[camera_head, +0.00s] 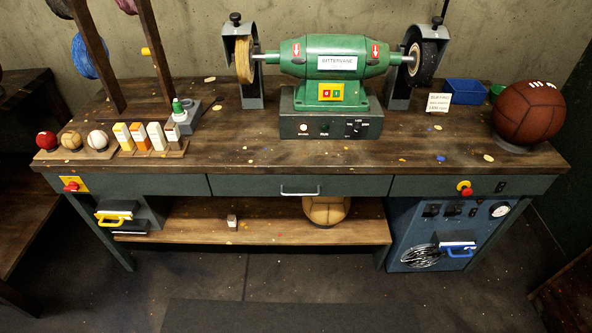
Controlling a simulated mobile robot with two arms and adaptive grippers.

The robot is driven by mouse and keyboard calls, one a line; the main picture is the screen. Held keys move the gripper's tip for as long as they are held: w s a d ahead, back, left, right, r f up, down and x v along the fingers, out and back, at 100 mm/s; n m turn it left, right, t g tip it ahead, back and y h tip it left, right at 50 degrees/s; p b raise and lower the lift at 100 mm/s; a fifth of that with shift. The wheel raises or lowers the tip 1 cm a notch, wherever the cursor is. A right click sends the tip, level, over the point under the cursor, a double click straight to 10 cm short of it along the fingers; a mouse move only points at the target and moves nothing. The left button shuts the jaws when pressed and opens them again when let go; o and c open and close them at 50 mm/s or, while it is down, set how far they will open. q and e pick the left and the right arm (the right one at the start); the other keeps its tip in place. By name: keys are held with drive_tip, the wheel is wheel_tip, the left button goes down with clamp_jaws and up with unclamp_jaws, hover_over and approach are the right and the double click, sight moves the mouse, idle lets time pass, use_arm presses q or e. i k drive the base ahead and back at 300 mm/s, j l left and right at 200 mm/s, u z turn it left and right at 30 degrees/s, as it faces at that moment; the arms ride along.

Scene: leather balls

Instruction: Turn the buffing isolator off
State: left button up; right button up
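A red rotary knob on a yellow plate (72,185), with the look of an isolator switch, is on the left front of the workbench. Its handle looks roughly horizontal; any label is too small to read. A green double-ended buffing machine (336,60) stands at the back middle of the bench. Its grey control base (330,127) carries a pale button, a dark button and a black switch panel. A yellow plate with red buttons (331,92) is on the machine's front. Neither of my grippers is in view.
A red mushroom button (464,188) is on the bench's right front, above a blue cabinet (440,225). A yellow-handled unit (116,214) hangs below the left knob. A drawer handle (300,192) protrudes mid-front. A brown ball (530,112) sits at right. The floor in front is clear.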

sight(73, 186)
drive_tip(key=u, duration=1.55)
